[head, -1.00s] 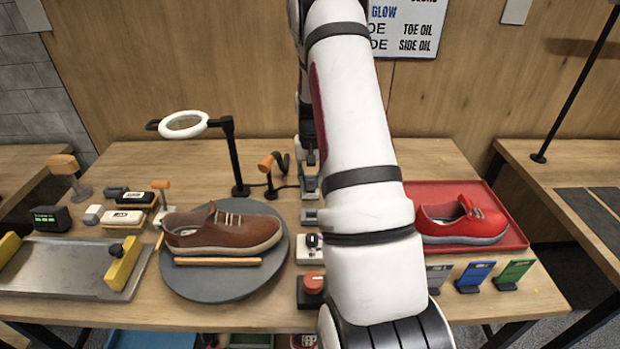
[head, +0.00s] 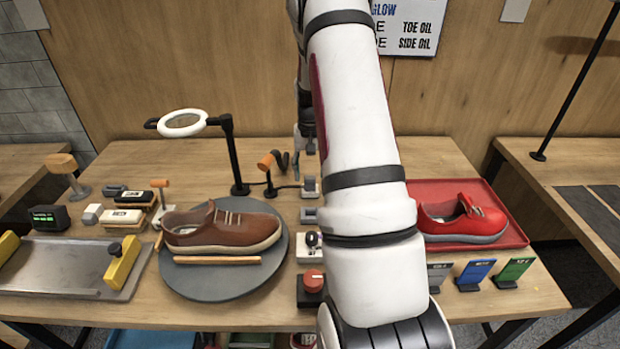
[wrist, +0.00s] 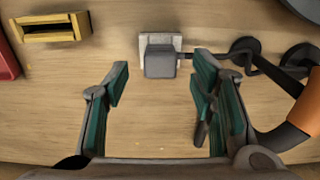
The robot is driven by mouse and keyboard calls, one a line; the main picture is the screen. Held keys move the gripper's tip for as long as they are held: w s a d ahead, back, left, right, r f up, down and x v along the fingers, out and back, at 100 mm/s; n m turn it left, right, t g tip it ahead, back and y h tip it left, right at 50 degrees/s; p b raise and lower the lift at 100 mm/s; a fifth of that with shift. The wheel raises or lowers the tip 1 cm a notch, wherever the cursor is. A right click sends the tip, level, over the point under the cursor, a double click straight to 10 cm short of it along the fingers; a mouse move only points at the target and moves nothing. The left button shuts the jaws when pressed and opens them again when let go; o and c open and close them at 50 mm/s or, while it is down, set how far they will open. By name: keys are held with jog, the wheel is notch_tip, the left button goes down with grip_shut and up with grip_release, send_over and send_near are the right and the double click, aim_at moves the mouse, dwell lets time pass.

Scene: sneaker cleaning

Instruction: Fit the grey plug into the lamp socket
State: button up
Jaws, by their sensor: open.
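The grey plug (wrist: 160,65) is a block standing on the pale lamp socket (wrist: 148,40), and its dark cable runs right in the wrist view. The plug looks seated on the socket, but how deep it sits I cannot tell. In the head view the plug (head: 309,184) shows small, left of my arm. My gripper (wrist: 163,88) is open, with teal finger pads apart and nothing between them. It is clear of the plug, which lies beyond the fingertips in the wrist view. In the head view my gripper (head: 304,140) is partly hidden behind my arm.
The orange lamp (head: 265,161) stands left of the socket. A ring light on a black stand (head: 228,150) is farther left. A brown shoe (head: 222,228) sits on a round grey turntable (head: 210,288). A yellow holder (wrist: 48,28) shows in the wrist view. A red tray (head: 519,240) is right.

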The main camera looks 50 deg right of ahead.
notch_tip(320, 180, up, 8)
jog(key=shift+r, duration=0.25)
jog(key=shift+a+r, duration=0.1)
dwell(0.5)
jog(key=s+a+r+n+t, duration=0.1)
jog(key=a+r+n, duration=0.1)
jog(key=a+r, duration=0.65)
jog(key=s+a+r+n+t, duration=0.1)
jog(key=s+a+r+n, duration=0.1)
jog(key=a+r, duration=0.65)
jog(key=s+a+n+t, duration=0.2)
jog(key=s+a+n, duration=0.3)
jog(key=s+a, duration=1.1)
jog(key=a, duration=0.2)
jog(key=shift+s+a+n+t, duration=0.25)
jog(key=shift+a+n+t, duration=0.05)
jog(key=shift+a+t, duration=0.1)
